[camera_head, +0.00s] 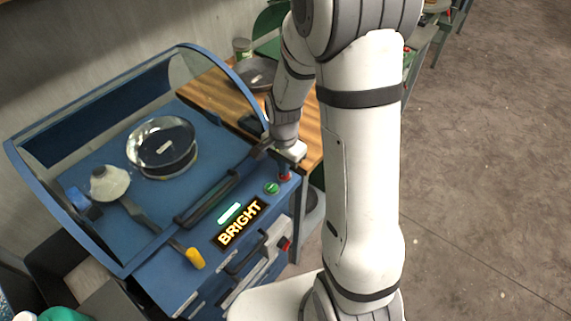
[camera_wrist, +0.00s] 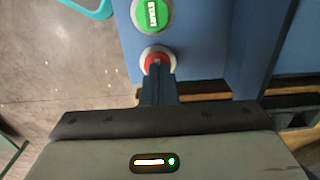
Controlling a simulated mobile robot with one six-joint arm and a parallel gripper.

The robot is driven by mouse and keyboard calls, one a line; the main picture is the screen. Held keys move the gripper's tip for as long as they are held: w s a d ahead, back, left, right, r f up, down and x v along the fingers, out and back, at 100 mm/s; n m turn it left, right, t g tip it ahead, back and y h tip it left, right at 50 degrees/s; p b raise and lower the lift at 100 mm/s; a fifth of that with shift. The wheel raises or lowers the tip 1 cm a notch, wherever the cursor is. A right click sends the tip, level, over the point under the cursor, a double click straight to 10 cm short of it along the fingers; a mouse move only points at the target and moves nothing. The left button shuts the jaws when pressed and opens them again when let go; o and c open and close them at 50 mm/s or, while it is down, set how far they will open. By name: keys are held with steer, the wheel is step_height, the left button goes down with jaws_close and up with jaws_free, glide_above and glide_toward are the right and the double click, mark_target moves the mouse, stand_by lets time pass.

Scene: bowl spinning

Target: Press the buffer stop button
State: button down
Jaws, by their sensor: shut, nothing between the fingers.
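The red stop button (camera_wrist: 157,59) sits in a pale round ring on the blue machine front in the wrist view. In the head view the red button (camera_head: 285,177) shows just below my gripper (camera_head: 283,166). My gripper is shut, and in the wrist view its fingertips (camera_wrist: 158,72) overlap the lower part of the red button. I cannot tell for sure whether they touch it. The green START button (camera_wrist: 152,13) is just above the red one, and it also shows in the head view (camera_head: 271,188).
The blue machine has a clear curved hood (camera_head: 90,95) over a metal bowl (camera_head: 162,145). A lit BRIGHT sign (camera_head: 239,223), a yellow-handled lever (camera_head: 194,257) and a drawer handle (camera_head: 246,254) are on its front. A wooden table (camera_head: 215,97) with a dark pan (camera_head: 258,74) stands behind.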

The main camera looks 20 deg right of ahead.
steer(key=shift+f, duration=0.1)
steer(key=shift+f+b, duration=0.7)
steer(key=shift+b, duration=0.05)
steer(key=shift+s+f, duration=0.3)
steer(key=shift+s, duration=0.15)
steer(key=shift+b, duration=0.3)
steer(key=shift+w+r+p, duration=0.1)
steer(key=shift+r+p, duration=0.3)
steer(key=shift+r, duration=0.1)
step_height(320, 180, up, 14)
steer(key=p, duration=0.2)
steer(key=shift+w+r, duration=0.2)
steer(key=shift+w, duration=0.1)
steer(key=s+r+n+t, duration=0.1)
steer(key=s+r+n, duration=0.2)
steer(key=s+n, duration=0.2)
steer(key=s+r+n+t, duration=0.2)
steer(key=s+r+n, duration=0.2)
steer(key=s, duration=0.6)
steer(key=shift+d+r+n, duration=0.15)
steer(key=shift+d+n, duration=0.25)
steer(key=shift+n, duration=0.5)
